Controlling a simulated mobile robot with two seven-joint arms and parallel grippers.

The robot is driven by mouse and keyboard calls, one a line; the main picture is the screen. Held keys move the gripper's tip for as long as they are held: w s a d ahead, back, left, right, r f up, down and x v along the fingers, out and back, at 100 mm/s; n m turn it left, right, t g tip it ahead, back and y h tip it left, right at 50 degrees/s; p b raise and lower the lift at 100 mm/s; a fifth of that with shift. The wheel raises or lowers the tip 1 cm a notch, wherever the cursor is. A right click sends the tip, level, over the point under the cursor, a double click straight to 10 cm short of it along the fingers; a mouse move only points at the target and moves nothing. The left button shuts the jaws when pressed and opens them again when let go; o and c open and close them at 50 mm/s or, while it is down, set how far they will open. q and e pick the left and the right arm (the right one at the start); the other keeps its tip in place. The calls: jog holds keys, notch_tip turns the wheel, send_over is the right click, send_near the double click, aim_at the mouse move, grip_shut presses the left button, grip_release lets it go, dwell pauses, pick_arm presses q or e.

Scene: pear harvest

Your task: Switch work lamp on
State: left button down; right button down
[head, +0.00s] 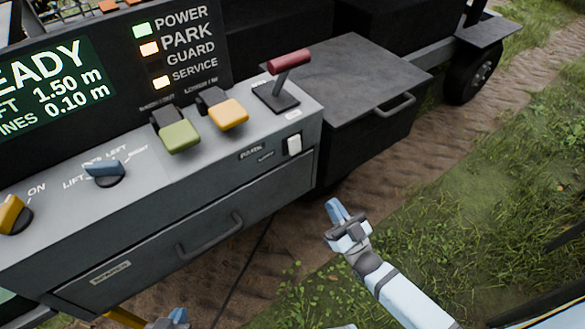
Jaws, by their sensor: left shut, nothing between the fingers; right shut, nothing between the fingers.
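A small white rocker switch (293,145) sits on the grey console's front face near its right end, beside small dark labels too small to read surely. Whether it is the work lamp's switch, and which way it is set, I cannot tell. My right gripper (335,211) is shut and empty, below and right of the switch in the picture and apart from it. My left gripper (177,317) is only partly in view at the bottom edge, shut and empty, below the console drawer. No lamp is recognisable in view.
The console top (140,170) carries a yellow knob (12,215), a blue knob (105,172), green (180,135) and yellow (227,113) paddles and a red-handled lever (289,62). A display (50,85) stands behind. A drawer handle (210,236) and dark box handle (398,107) protrude.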

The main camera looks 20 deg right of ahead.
jog(key=shift+w, duration=0.1)
dwell(0.3)
jog(key=p, duration=0.2)
send_near(297, 150)
notch_tip(297, 150, up, 4)
jog(key=w, duration=0.2)
jog(key=w+a, duration=0.1)
jog(key=w, duration=0.1)
jog(key=shift+w+a+f, duration=0.15)
jog(key=shift+a, duration=0.2)
jog(key=shift+w+a+f, duration=0.1)
jog(key=shift+w+a, duration=0.05)
jog(key=shift+w, duration=0.25)
